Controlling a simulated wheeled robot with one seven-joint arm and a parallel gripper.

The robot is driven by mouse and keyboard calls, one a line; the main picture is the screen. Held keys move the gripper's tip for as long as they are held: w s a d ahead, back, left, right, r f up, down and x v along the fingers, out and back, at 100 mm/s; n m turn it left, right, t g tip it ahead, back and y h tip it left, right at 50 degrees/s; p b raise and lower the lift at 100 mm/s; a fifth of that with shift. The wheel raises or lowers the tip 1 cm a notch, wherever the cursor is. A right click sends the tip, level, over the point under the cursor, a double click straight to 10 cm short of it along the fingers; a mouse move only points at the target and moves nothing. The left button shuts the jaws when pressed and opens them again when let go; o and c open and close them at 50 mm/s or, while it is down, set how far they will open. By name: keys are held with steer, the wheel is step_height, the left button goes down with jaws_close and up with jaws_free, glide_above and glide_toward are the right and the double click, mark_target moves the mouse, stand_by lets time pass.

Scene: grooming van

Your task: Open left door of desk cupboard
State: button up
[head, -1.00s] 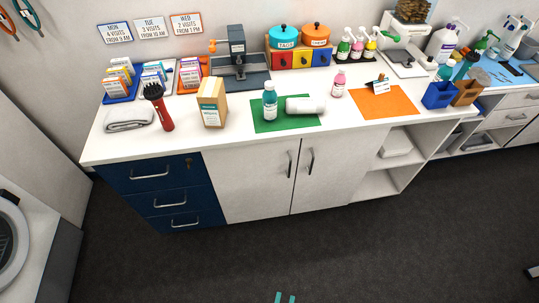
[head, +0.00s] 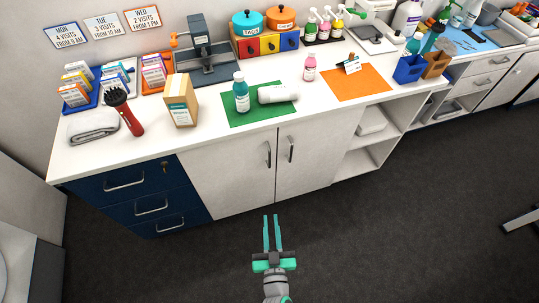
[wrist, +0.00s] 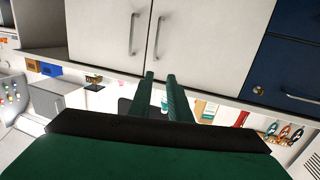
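The desk cupboard has two white doors, both shut, below the white worktop. The left door (head: 225,180) is beside the blue drawers, with a vertical metal handle (head: 268,154) near its right edge. The right door (head: 320,150) has its own handle (head: 291,149) just across the seam. My gripper (head: 271,217) is in front of and below the doors, apart from them, with two thin teal fingers parallel and a gap between them. The wrist view is upside down; there the left door (wrist: 215,45) and its handle (wrist: 158,36) lie beyond my open, empty gripper (wrist: 160,76).
Blue drawers (head: 135,198) with handles adjoin the left door. Open white shelves (head: 365,150) are right of the cupboard. Bottles, a box and a green mat (head: 245,115) sit on the worktop above. The dark floor (head: 400,230) in front is clear.

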steer(key=y, duration=0.1)
glide_toward(270, 156)
steer(key=w, duration=0.3)
steer(key=w+a, duration=0.1)
steer(key=w, duration=0.6)
steer(key=shift+w+a+f, duration=0.2)
steer(key=shift+w, duration=0.05)
jaws_close()
